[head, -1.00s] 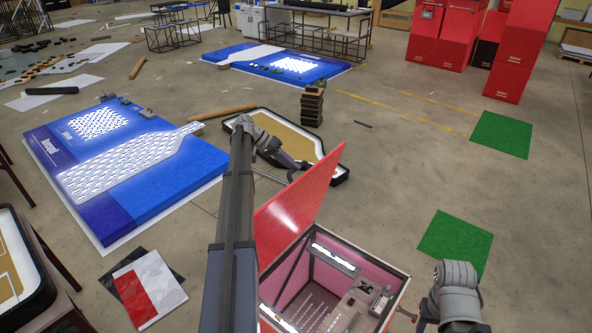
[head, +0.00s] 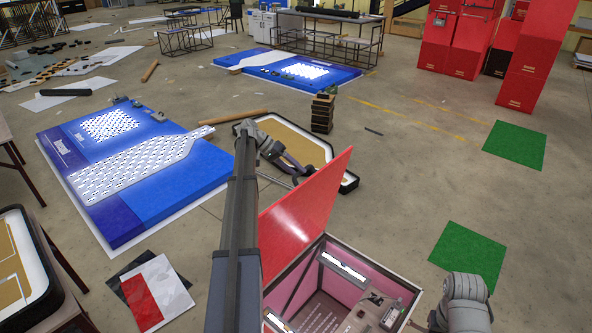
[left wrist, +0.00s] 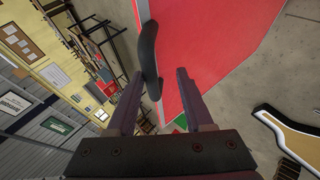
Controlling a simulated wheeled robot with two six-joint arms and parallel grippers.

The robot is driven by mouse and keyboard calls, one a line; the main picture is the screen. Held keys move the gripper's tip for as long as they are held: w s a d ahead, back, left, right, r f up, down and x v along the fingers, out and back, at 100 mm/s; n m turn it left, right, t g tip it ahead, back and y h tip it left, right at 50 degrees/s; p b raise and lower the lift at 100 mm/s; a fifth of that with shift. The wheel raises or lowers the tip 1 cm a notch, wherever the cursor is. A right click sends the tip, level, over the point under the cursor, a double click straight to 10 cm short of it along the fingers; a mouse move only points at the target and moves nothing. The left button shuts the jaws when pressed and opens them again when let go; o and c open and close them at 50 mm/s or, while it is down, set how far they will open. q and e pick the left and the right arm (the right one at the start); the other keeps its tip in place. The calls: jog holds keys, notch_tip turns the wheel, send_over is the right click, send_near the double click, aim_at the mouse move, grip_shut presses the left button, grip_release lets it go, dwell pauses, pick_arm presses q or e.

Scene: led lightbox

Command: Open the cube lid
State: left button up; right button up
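The red cube lid (head: 305,212) stands raised and tilted on the left edge of the cube box (head: 355,245), whose pink, lit inside shows at the bottom of the head view. In the left wrist view the lid (left wrist: 225,45) fills the upper middle, with a dark curved handle (left wrist: 148,58) along its left edge. My left gripper (head: 296,173) is beside the lid's outer left face. Its two fingers (left wrist: 160,74) are apart, with the handle close to the left finger; contact is unclear. My right arm shows at bottom right, but its gripper is out of view.
A black-rimmed tray (head: 348,182) lies on the floor behind the lid. Blue panels (head: 180,195) lie to the left, and a dark stack (head: 322,115) stands farther back. Green mats (head: 468,250) lie to the right, with open floor between.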

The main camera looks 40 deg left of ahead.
pick_arm(q)
jog(key=shift+o, duration=0.3)
jog(key=shift+d+r, duration=0.1)
jog(key=p+v, duration=0.5)
jog(key=v, duration=0.3)
jog(key=shift+s+f, duration=0.1)
jog(key=shift+f, duration=0.15)
